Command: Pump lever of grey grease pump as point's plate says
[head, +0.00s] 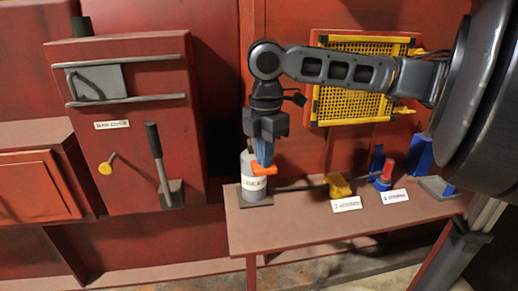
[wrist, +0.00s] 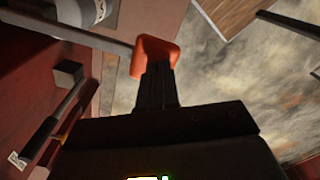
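The grey grease pump (head: 254,182) is a grey cylinder with a pale label band, standing at the left end of the bench. Its lever ends in an orange handle (head: 265,170), which also shows in the wrist view (wrist: 143,54) at the end of a grey bar. My gripper (head: 263,152) points down at the handle. Its fingers look close together and their tips overlap the handle; whether they clamp it or only touch it is unclear. White plates stand on the bench front by a yellow fitting (head: 338,186) and a red-topped blue fitting (head: 384,178). Their small print is not surely readable.
The bench (head: 300,228) is reddish brown. A red cabinet (head: 130,140) with a black-handled lever and a yellow knob stands left of it. A yellow mesh guard (head: 350,92) is on the wall behind my arm. Blue blocks (head: 420,154) stand at the right.

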